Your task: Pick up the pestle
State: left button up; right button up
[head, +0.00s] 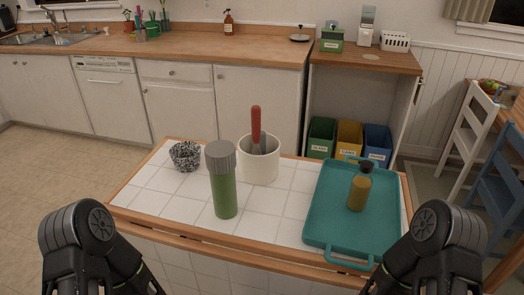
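No pestle can be made out for certain in the head view. A white crock (259,168) stands upright on the tiled table and holds a red-handled utensil (256,124). A short grey piece (263,144) beside that handle may be the pestle; its lower part is hidden in the crock. A black-and-white speckled bowl (185,157), perhaps a mortar, sits at the table's left. My dark arm links rise at the bottom left and bottom right, apart from these things. Neither gripper's fingers show.
A green jar with a grey lid (224,190) stands in front of the crock. A teal tray (327,222) holding an amber pump bottle (358,190) covers the table's right side. Bare white tiles (279,208) lie between jar and tray. Labelled bins (349,138) stand behind.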

aim_at(262, 143)
jog(key=z, duration=3)
jog(key=i+l+u, duration=0.2)
jog(key=i, duration=0.9)
jog(key=i+j+u, duration=0.15)
jog(key=i+u, duration=0.75)
jog(key=i+l+u, duration=0.4)
jog(key=i, duration=0.15)
jog(key=i+j+u, duration=0.25)
jog(key=u, duration=0.2)
jog(key=i+j+u, duration=0.1)
jog(key=i+u, duration=1.05)
jog(key=u, duration=0.15)
jog(key=i+l+u, duration=0.15)
jog(key=i, duration=1.35)
jog(key=u, duration=2)
jog(key=i, duration=0.05)
